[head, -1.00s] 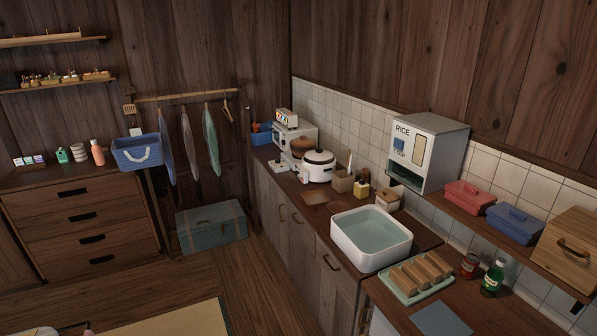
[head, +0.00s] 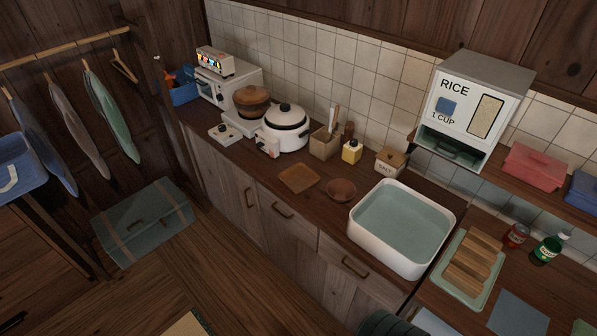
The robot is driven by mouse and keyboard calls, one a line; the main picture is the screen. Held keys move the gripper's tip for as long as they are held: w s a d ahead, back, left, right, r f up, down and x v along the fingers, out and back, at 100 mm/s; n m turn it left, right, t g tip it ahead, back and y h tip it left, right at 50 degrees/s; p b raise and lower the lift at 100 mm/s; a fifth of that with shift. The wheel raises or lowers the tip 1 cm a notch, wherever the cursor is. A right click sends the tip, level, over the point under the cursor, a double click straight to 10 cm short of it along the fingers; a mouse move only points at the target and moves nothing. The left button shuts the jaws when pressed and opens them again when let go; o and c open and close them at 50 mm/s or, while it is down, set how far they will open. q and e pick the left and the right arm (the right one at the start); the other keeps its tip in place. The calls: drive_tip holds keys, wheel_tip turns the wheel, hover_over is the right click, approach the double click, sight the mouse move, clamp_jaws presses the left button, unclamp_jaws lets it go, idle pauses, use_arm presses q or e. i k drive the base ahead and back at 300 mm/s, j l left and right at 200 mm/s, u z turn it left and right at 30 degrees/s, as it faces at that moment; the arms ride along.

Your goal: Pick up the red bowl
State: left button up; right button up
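A small reddish-brown bowl (head: 341,190) sits upright on the dark wooden counter, near its front edge. It stands just left of the white basin (head: 362,237) and right of a square wooden board (head: 299,178). It looks empty. Neither of my grippers shows in the head view.
Behind the bowl stand a utensil box (head: 323,143), a yellow bottle (head: 351,151) and a salt box (head: 389,162). A white rice cooker (head: 282,129) is further left. A rice dispenser (head: 476,105) overhangs the back right. Wooden floor (head: 225,270) is clear in front.

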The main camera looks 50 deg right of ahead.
sight(341, 190)
drive_tip(key=i+z, duration=0.15)
drive_tip(key=i, duration=0.6)
drive_tip(key=i+j+z, duration=0.1)
drive_tip(key=i, duration=0.65)
drive_tip(key=j, duration=0.1)
